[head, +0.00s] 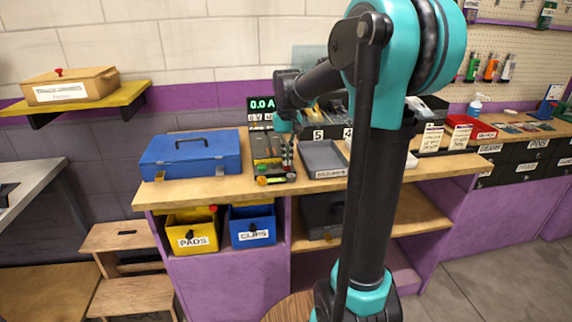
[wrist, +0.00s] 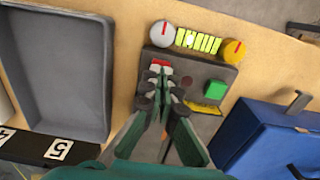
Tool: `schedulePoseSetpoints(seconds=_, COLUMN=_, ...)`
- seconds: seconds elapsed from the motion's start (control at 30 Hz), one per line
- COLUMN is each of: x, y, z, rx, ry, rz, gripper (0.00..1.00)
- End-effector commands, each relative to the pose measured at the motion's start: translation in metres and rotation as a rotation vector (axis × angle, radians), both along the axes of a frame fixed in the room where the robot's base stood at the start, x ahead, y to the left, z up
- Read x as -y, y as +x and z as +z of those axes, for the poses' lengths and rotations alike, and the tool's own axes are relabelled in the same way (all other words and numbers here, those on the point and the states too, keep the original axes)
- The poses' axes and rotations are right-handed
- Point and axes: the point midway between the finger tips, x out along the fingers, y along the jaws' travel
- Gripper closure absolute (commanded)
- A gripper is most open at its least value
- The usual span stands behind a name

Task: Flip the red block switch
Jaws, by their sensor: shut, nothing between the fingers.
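A dark control box (head: 268,157) stands on the wooden bench, with knobs at its near edge. In the wrist view, the red block switch (wrist: 160,65) shows as a small red piece with a pale part at the box's edge. My gripper (wrist: 161,78) is shut and empty, its fingertips beside the red piece and partly covering it. I cannot tell whether they touch. In the head view, my gripper (head: 287,150) points down over the box's right side, and the switch is not clearly visible there. A dark red round button (wrist: 187,82) and a green square button (wrist: 215,88) sit nearby.
A blue case (head: 190,158) stands left of the box and a grey tray (head: 322,158) stands right. A grey knob (wrist: 162,33), a striped gauge (wrist: 198,41) and a yellow knob (wrist: 233,51) line the box's edge. Yellow and blue bins (head: 252,228) sit below the bench top.

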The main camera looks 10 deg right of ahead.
Motion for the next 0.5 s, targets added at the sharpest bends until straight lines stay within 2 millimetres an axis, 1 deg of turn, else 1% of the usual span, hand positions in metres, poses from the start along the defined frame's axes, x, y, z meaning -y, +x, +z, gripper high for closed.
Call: schedulePoseSetpoints(seconds=0.5, x=0.0, y=0.0, z=0.038, rx=0.0, ry=0.0, rz=0.0, gripper=1.0)
